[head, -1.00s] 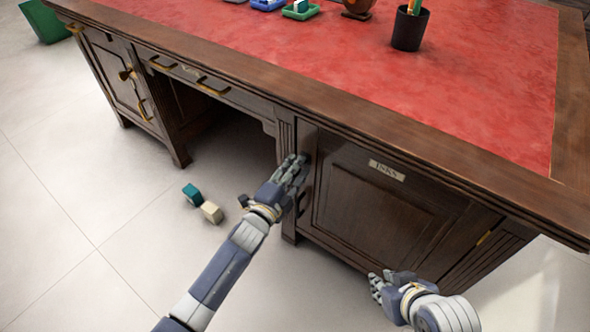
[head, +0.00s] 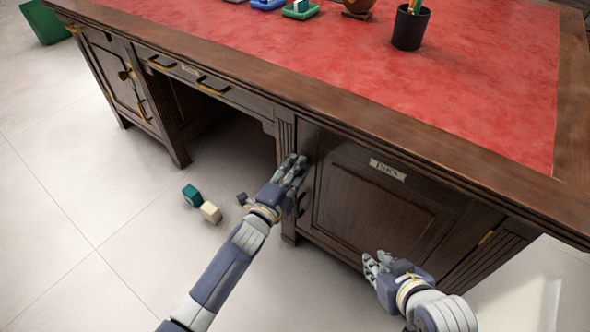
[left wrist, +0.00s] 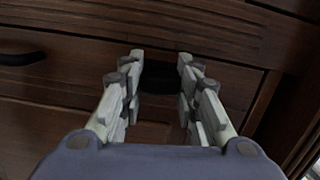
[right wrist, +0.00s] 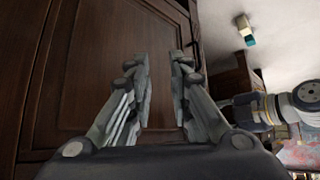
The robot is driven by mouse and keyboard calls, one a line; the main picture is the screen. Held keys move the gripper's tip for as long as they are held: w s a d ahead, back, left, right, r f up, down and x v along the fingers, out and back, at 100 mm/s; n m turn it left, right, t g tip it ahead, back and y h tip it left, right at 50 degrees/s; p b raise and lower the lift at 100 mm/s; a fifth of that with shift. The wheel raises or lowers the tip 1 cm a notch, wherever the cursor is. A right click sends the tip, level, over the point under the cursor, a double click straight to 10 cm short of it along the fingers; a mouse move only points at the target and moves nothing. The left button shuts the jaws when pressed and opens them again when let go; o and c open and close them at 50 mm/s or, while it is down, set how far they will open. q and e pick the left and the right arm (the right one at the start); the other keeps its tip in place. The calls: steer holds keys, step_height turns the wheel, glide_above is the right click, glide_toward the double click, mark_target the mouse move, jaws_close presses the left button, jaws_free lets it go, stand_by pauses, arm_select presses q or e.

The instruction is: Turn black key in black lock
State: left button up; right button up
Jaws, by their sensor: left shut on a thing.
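My left gripper (head: 296,164) is at the upper left edge of the right cabinet door (head: 375,215), which bears a pale label reading INKS. In the left wrist view its fingers (left wrist: 161,80) are on both sides of a small black piece (left wrist: 160,76) against the dark wood. The gripper is shut on this piece, which I take as the black key. The black lock is hidden or cannot be told apart from the key. My right gripper (head: 374,262) is open and empty in front of the lower part of the door; its fingers (right wrist: 160,85) are apart in the right wrist view.
A dark handle (left wrist: 22,58) is on the door. A teal block (head: 192,195) and a cream block (head: 211,212) lie on the floor to the left. A pencil cup (head: 409,27) and small trays (head: 300,11) stand on the red desk top (head: 450,90).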

arm_select(q)
steer(key=shift+m, duration=0.4)
steer(key=shift+r+b, duration=0.1)
steer(key=shift+b, duration=0.2)
arm_select(e)
steer(key=shift+w+a+r+t+y, duration=0.15)
steer(key=shift+w+a+r+t, duration=0.1)
steer(key=shift+w+r+t, duration=0.4)
steer(key=shift+w+a+r+t+y, duration=0.15)
steer(key=shift+w+a+r+t, duration=0.2)
steer(key=shift+w, duration=0.45)
steer(key=shift+r, duration=0.1)
arm_select(q)
steer(key=o, duration=1.1)
steer(key=shift+c, duration=0.2)
arm_select(e)
steer(key=shift+d, duration=0.1)
